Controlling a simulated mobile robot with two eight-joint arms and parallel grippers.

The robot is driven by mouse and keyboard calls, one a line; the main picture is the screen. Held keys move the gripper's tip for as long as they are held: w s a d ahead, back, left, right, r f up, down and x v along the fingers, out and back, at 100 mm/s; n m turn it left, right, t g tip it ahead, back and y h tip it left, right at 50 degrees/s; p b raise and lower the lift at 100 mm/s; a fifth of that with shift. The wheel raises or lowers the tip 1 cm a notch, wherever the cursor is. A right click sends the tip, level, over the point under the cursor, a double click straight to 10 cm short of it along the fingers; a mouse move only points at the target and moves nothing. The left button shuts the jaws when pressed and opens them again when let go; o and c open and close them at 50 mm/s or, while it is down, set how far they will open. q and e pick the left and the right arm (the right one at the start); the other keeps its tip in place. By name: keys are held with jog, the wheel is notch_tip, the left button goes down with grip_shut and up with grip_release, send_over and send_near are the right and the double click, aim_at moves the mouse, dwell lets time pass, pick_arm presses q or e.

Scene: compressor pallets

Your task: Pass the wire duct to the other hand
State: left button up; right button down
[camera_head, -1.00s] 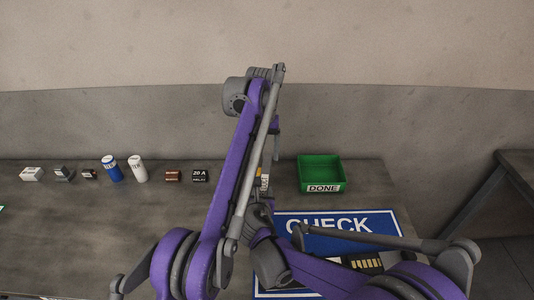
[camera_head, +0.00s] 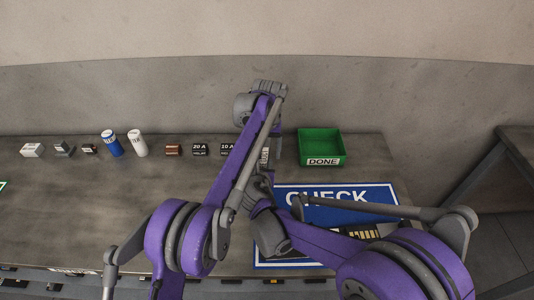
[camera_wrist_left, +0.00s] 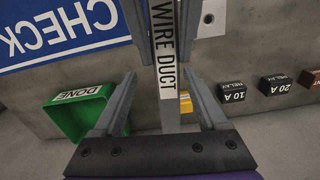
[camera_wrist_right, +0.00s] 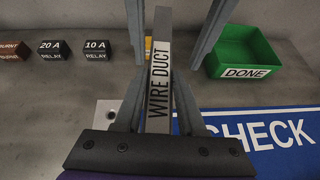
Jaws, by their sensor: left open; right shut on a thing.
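The wire duct is a long grey bar with a white "WIRE DUCT" label, seen in the left wrist view (camera_wrist_left: 165,50) and the right wrist view (camera_wrist_right: 159,80). My right gripper (camera_wrist_right: 160,95) is shut on it. My left gripper (camera_wrist_left: 160,85) is open, its two fingers on either side of the duct's other end with gaps beside it. The left fingers also show at the top of the right wrist view. In the head view my purple arms hide most of the duct and both grippers.
A green DONE bin (camera_head: 321,148) stands at the back right of the grey table. A blue CHECK mat (camera_head: 385,192) lies in front of it. A 20 A relay (camera_head: 200,149), a 10 A relay (camera_head: 227,149), a blue can (camera_head: 112,143) and other small parts line the back left.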

pick_arm(q)
jog(key=shift+f, duration=0.65)
jog(key=c, duration=0.8)
jog(key=shift+d, duration=0.2)
grip_shut()
pick_arm(e)
jog(key=shift+a, duration=0.2)
pick_arm(q)
jog(key=shift+s, duration=0.1)
pick_arm(e)
jog(key=shift+c, duration=2.1)
grip_release()
pick_arm(q)
jog(key=shift+a, duration=0.1)
pick_arm(e)
jog(key=shift+d, duration=0.1)
